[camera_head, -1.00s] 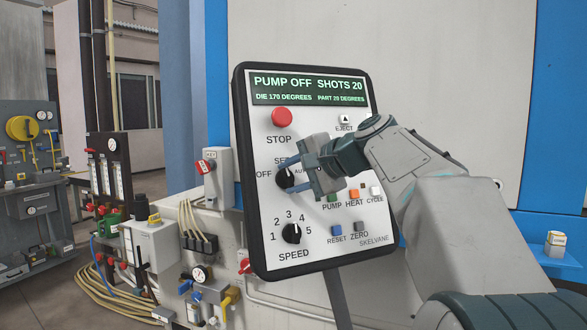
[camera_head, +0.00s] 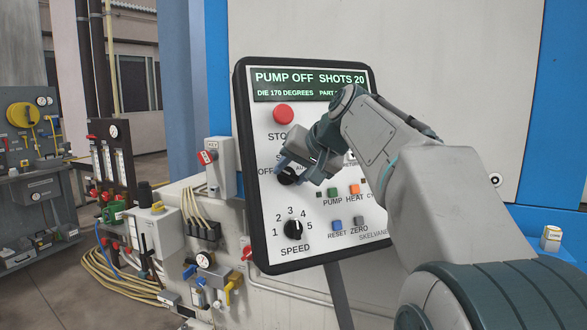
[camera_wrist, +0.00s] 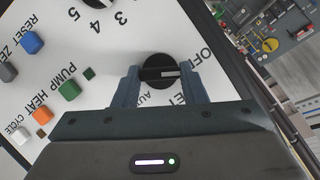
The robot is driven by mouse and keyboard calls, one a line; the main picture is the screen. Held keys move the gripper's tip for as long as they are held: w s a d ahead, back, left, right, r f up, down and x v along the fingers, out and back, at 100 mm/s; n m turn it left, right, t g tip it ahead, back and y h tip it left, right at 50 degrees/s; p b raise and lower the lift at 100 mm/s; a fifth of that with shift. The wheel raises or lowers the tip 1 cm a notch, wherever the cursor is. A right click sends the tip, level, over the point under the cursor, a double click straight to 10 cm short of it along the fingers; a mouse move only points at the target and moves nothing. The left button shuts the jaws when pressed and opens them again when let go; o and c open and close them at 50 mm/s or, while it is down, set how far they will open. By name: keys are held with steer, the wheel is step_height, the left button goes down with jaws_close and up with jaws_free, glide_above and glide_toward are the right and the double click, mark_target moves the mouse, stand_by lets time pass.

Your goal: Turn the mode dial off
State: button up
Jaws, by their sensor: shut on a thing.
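The mode dial (camera_head: 288,177) is a round black knob with a white pointer line, on the tilted control panel (camera_head: 245,215). In the wrist view the dial (camera_wrist: 158,62) sits between the two blue-grey fingers of my gripper (camera_wrist: 158,82), which is shut on it from both sides. Its pointer line runs to the right there, towards the OFF and SET lettering; I cannot tell exactly which label it meets. In the head view my gripper (camera_head: 296,168) covers part of the dial and hides most of SET and AUTO. OFF shows left of it.
The red STOP button (camera_head: 284,114) is just above my gripper. The SPEED dial (camera_head: 293,229) is below, and the green PUMP (camera_head: 332,192) and orange HEAT (camera_head: 354,190) buttons are at the lower right. The display (camera_head: 300,86) reads PUMP OFF.

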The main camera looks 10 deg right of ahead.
steer(key=shift+n, duration=0.3)
stand_by(0.4)
steer(key=o, duration=1)
steer(key=p+v, duration=0.2)
steer(key=v, duration=1.2)
steer(key=shift+a, duration=0.2)
